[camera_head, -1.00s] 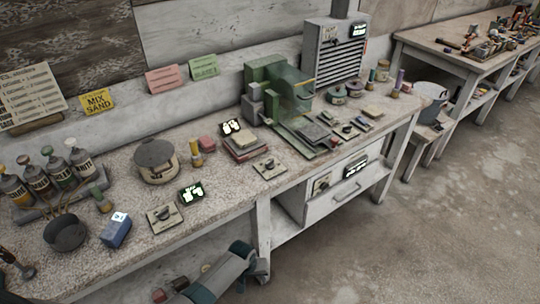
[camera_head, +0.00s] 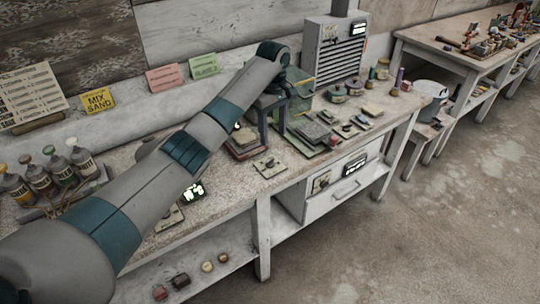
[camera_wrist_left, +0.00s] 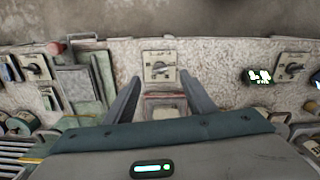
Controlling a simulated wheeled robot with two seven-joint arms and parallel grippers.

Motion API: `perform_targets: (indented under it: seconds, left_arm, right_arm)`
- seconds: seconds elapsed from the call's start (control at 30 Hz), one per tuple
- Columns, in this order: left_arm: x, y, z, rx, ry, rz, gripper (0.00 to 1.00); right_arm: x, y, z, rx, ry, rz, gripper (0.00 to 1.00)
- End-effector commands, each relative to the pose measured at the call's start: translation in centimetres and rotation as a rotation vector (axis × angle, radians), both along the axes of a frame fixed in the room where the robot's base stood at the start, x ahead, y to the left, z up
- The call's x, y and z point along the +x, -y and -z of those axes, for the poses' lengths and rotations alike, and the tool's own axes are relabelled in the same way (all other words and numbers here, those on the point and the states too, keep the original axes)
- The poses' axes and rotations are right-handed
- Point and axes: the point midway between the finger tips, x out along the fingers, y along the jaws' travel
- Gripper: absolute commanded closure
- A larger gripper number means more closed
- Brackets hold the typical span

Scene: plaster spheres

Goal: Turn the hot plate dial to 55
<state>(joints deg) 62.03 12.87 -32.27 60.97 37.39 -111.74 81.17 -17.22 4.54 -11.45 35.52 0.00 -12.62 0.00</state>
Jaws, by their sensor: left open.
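A dial plate with a dark knob (camera_head: 268,165) lies on the bench in front of a stack of red and grey slabs. It also shows in the left wrist view (camera_wrist_left: 159,67), just beyond my fingertips. A second dial plate (camera_head: 171,218), partly behind my arm, lies near a lit display (camera_head: 192,192); both show in the left wrist view, dial (camera_wrist_left: 292,66) and display (camera_wrist_left: 260,77). I cannot tell which dial is the hot plate's. A round plate-like device (camera_head: 147,149) is mostly hidden behind my arm. My left gripper (camera_head: 272,137) is open and empty above the slab stack. My right gripper is out of view.
The slab stack (camera_head: 243,150) is below my left gripper. Bottles (camera_head: 83,162) stand at left.

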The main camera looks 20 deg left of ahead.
Motion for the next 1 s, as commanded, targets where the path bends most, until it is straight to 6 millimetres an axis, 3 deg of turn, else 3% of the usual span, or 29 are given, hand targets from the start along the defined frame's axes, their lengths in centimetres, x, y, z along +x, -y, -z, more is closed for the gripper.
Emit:
perform_targets:
  seconds: [0.03,0.1,0.3,0.77,1.0]
  left_arm:
    - [0.7,-0.6,-1.7,0.004,-0.001,-0.039,0.50]
    - [1.2,-1.0,-3.2,0.004,-0.005,-0.081,0.50]
    - [1.7,-1.6,-5.2,0.006,-0.012,-0.140,0.50]
    - [1.7,-1.6,-5.0,0.005,-0.012,-0.140,0.50]
    - [1.7,-1.6,-3.0,0.007,-0.015,-0.140,0.50]
  right_arm:
    - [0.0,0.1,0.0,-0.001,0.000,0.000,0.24]
    - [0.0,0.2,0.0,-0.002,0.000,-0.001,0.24]
    - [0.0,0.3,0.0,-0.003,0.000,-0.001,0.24]
    - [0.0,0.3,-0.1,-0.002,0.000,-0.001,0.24]
    - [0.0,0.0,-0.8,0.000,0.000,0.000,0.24]
